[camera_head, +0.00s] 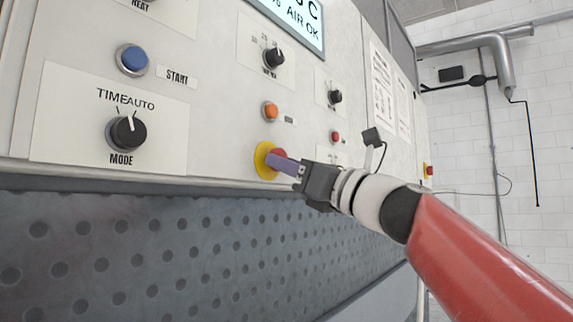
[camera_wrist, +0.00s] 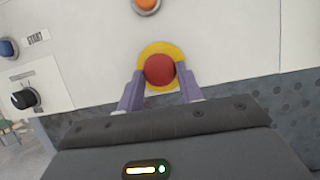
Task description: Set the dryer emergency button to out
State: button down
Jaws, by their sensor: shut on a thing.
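The emergency button is a red mushroom cap (camera_wrist: 159,70) on a yellow round base (camera_wrist: 148,51), set low on the pale panel. In the head view, the yellow base (camera_head: 262,160) shows at the panel's lower edge, and the red cap is partly hidden behind my gripper (camera_head: 279,163). In the wrist view, the purple fingers of my gripper (camera_wrist: 159,78) stand on the left and right sides of the red cap. They are shut on it. I cannot tell whether the cap is pushed in or out.
An orange button (camera_head: 270,110) is just above. A black mode knob (camera_head: 127,132), a blue start button (camera_head: 132,59) and a small red button (camera_head: 335,137) share the panel. A dark perforated panel (camera_head: 150,250) lies below. Another red-and-yellow button (camera_head: 428,170) is farther right.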

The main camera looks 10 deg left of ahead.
jog(key=c, duration=0.9)
grip_release()
jog(key=shift+d, duration=0.15)
jog(key=shift+s+d, duration=0.1)
jog(key=b+v, duration=0.2)
jog(key=v, duration=0.5)
jog(key=shift+d+f, duration=0.2)
jog(key=shift+d, duration=0.05)
jog(key=shift+s, duration=0.1)
